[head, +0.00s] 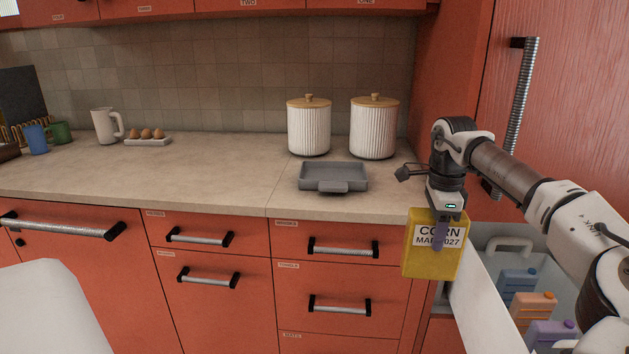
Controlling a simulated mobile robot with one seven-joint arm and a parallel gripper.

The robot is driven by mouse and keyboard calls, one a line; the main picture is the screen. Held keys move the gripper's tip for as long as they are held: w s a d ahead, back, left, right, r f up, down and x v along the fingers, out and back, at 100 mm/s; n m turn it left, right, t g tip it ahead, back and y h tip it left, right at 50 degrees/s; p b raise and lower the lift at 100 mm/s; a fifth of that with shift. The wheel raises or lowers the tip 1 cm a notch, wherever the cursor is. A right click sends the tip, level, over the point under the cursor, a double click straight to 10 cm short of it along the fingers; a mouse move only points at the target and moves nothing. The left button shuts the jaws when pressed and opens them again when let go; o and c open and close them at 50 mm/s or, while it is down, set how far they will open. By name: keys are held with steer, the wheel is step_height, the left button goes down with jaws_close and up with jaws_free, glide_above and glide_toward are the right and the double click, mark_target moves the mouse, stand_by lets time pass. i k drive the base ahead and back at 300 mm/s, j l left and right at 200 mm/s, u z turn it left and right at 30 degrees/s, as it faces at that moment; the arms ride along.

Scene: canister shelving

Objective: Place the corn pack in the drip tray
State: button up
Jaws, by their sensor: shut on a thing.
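The corn pack (420,262) is a yellow pack with a white label reading CORN and a date. It hangs upright from my gripper (446,212), in front of the counter's right end and beside the open drawer. My gripper points down and is shut on the pack's upper part; its fingertips are partly hidden. The drip tray (333,178) is a shallow grey tray with a front tab. It sits on the counter near the front edge, left of and farther back than the pack, and looks empty.
Two white ribbed canisters (309,128) with wooden lids stand behind the tray. A tall red door (570,100) borders the right.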

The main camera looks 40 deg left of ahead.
mark_target(333, 178)
steer(key=k+j, duration=0.2)
steer(key=j, duration=0.2)
steer(key=k+j, duration=0.15)
steer(key=j, duration=0.2)
steer(key=k+j, duration=0.2)
steer(key=j, duration=0.2)
steer(key=k+j, duration=0.15)
steer(key=j, duration=0.25)
steer(key=u, duration=0.05)
